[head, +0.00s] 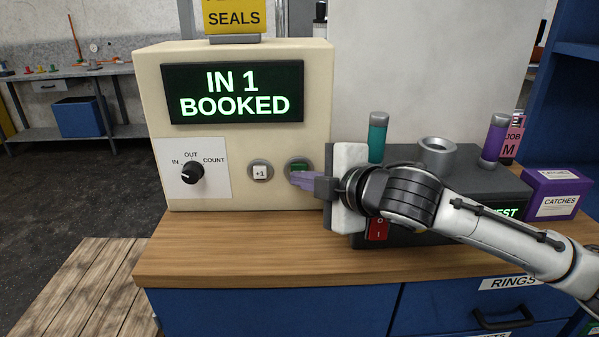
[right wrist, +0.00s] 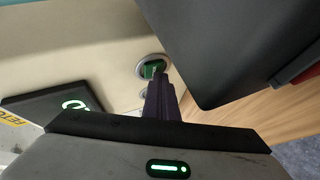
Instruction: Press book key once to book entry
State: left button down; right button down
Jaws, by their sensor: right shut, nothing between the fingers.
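The cream booking box (head: 240,75) stands on the wooden counter. Its dark display (head: 233,92) reads "IN 1 BOOKED" in lit letters. The green book key (head: 299,167) sits in a round ring on the box's lower right front. It also shows in the right wrist view (right wrist: 152,69). My right gripper (head: 303,180) is shut and empty, with its purple fingertips at the lower edge of the green key; I cannot tell whether they touch it. In the right wrist view the fingers (right wrist: 160,98) point at the key and hide part of it. My left gripper is not in view.
Left of the key are a white "+1" key (head: 260,172) and a dial (head: 191,172) marked IN, OUT, COUNT. A dark grey tester (head: 465,165) with a red switch (head: 378,229) stands close on the right. A purple catches box (head: 555,193) is farther right. The counter front (head: 250,262) is clear.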

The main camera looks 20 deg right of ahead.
jog(key=shift+s+p, duration=0.3)
jog(key=shift+s, duration=0.1)
jog(key=s+a+p, duration=0.1)
jog(key=s, duration=0.4)
jog(key=shift+s+a+p, duration=0.3)
jog(key=shift+s+a, duration=0.1)
dwell(0.7)
